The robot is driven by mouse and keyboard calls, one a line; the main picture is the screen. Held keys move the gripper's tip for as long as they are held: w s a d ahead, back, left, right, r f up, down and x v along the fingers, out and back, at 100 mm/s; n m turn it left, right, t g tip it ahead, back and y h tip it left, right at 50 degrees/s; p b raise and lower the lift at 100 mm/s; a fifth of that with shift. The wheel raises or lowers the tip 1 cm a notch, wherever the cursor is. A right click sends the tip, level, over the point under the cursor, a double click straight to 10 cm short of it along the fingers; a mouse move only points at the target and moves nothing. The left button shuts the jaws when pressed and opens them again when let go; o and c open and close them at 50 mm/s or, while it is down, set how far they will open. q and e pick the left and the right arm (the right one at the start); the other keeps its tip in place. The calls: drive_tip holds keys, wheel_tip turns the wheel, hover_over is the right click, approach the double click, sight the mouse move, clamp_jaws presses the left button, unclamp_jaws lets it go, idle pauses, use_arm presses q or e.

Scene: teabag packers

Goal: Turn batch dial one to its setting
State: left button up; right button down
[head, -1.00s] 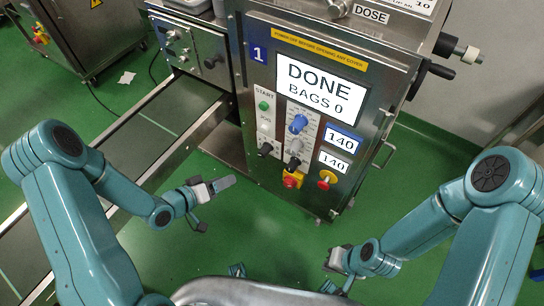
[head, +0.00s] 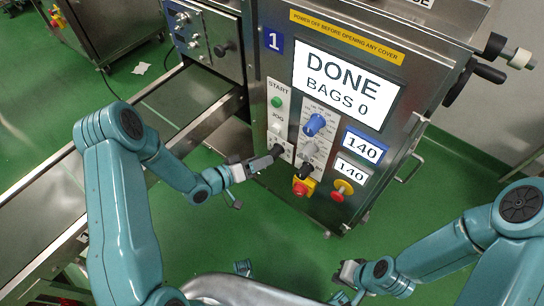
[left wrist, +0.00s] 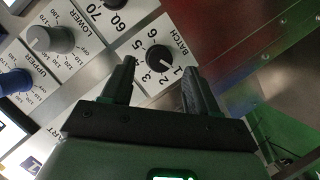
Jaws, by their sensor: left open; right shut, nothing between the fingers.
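The batch dial (head: 279,152) is a black knob at the lower left of the panel on the machine marked 1. In the left wrist view the batch dial (left wrist: 160,57) has a white pointer line that appears to face the 1, on a scale numbered 1 to 6. My left gripper (head: 268,159) is open at the knob, and in the left wrist view its fingers (left wrist: 158,66) stand on either side of it. I cannot tell whether they touch it. My right gripper (head: 346,290) is shut and empty, low in front, away from the panel.
Close by are a white jog button (head: 277,127), a grey knob (head: 310,149), a blue knob (head: 315,124), another black knob (head: 306,170) and a red emergency button (head: 300,187). The screen (head: 345,83) reads DONE, BAGS 0. A conveyor (head: 120,150) runs at left.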

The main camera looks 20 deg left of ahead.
sight(275, 153)
use_arm(q)
drive_tip(key=x, duration=0.5)
drive_tip(key=shift+w+b, duration=0.1)
drive_tip(key=shift+b, duration=0.2)
drive_tip(key=c, duration=1)
drive_tip(key=shift+c, duration=0.2)
drive_tip(key=m+y+b, duration=0.2)
drive_tip(key=m, duration=0.1)
drive_tip(key=shift+f+b, duration=0.15)
drive_tip(key=shift+b, duration=0.15)
drive_tip(key=shift+m+t+y+b, duration=0.3)
drive_tip(key=shift+m+y+b, duration=0.3)
drive_tip(key=shift+m+b, duration=0.55)
drive_tip(key=shift+m+y+b, duration=0.35)
drive_tip(key=shift+y+b, duration=0.05)
drive_tip(key=shift+b, duration=0.15)
